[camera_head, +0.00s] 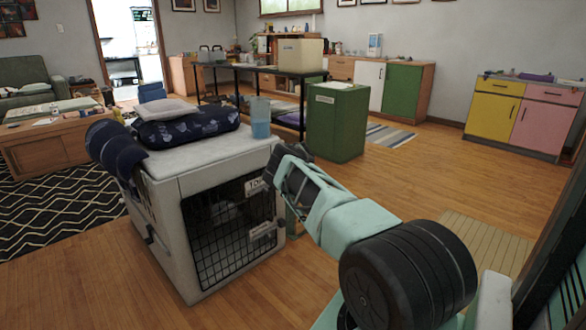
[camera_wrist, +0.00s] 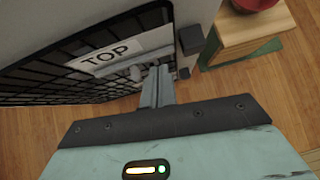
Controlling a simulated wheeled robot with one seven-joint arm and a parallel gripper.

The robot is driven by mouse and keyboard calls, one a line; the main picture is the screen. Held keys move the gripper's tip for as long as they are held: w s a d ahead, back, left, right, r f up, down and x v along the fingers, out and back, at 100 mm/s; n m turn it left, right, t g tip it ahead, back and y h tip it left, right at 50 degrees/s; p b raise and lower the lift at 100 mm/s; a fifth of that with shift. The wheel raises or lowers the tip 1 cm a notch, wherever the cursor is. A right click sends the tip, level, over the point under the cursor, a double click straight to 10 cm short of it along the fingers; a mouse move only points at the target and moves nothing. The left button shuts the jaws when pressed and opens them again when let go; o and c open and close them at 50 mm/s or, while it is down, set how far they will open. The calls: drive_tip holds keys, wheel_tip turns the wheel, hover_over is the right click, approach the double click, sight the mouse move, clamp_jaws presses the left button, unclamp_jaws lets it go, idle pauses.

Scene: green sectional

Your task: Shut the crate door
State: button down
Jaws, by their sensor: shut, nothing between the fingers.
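The crate (camera_head: 160,225) is a light grey pet crate on the wood floor, left of centre in the head view. Its door (camera_head: 230,230) is a black wire grid with white labels, one reading TOP. The door also fills the upper left of the wrist view (camera_wrist: 60,75). It looks in or close to its frame; I cannot tell whether it is fully shut or latched. My gripper (camera_wrist: 157,85) is shut and empty, with its fingers at the door's edge beside the TOP label. I cannot tell whether they touch. In the head view my arm partly hides the crate's right side.
A dark cushion (camera_head: 190,125) and a blue cup (camera_head: 261,117) are on the crate's top. A green cabinet (camera_head: 335,125) stands behind my arm. A coffee table (camera_head: 45,145) is at the left. The floor before the crate is clear.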

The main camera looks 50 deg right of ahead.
drive_tip(key=d+p+v, duration=0.1)
drive_tip(key=p+v, duration=0.1)
drive_tip(key=v, duration=0.6)
drive_tip(key=shift+s+a+r+p, duration=0.25)
drive_tip(key=shift+s+p, duration=0.05)
drive_tip(key=shift+s, duration=0.2)
